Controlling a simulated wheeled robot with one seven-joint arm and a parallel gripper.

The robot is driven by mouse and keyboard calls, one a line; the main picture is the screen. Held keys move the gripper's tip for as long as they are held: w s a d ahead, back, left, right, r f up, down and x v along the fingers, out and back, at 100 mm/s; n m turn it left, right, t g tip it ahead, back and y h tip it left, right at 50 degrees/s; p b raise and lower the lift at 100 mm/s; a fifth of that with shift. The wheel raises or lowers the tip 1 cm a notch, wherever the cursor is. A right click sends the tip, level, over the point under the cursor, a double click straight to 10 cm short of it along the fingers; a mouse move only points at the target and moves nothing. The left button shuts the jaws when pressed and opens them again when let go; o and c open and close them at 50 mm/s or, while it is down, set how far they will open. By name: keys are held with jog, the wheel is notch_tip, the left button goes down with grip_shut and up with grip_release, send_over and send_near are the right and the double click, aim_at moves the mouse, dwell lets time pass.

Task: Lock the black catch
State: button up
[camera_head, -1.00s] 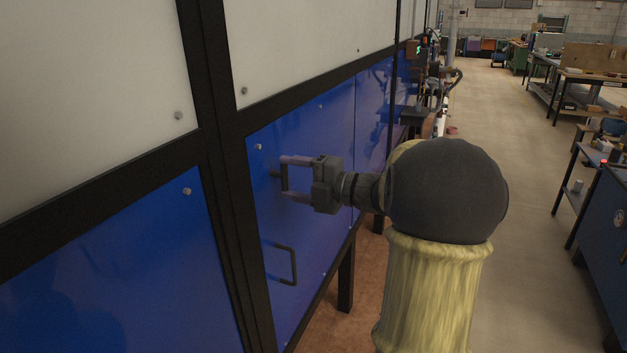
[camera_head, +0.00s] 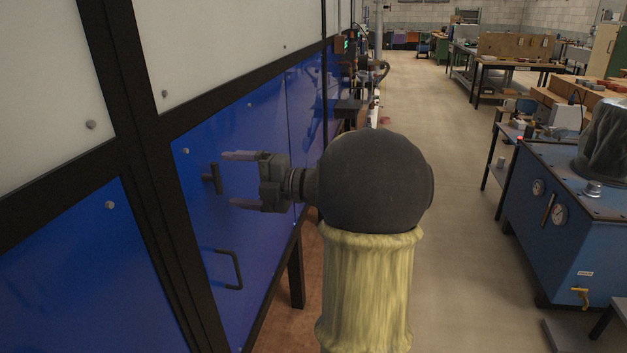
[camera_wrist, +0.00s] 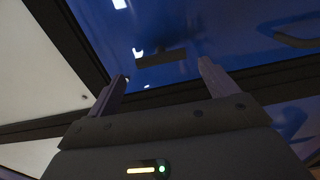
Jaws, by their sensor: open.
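The black catch (camera_head: 217,178) is a small T-shaped handle on the blue door panel (camera_head: 245,130). Its bar stands roughly upright in the head view. My gripper (camera_head: 231,180) is open and empty, with its fingertips just right of the catch, one above and one below its height. They look apart from it. In the wrist view the catch (camera_wrist: 161,59) shows as a dark bar ahead, between the lines of my two open fingers (camera_wrist: 162,72). A black pull handle (camera_head: 231,268) sits lower on the same door.
A black frame post (camera_head: 150,190) borders the door on the left, with white panels (camera_head: 215,40) above. A blue cabinet with gauges (camera_head: 565,215) stands at the right. The floor aisle (camera_head: 460,210) between is clear.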

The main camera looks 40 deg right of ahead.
jog(key=b+v, duration=0.1)
jog(key=v, duration=1.4)
jog(key=shift+b, duration=0.3)
jog(key=shift+r, duration=0.1)
jog(key=shift+w+a, duration=0.1)
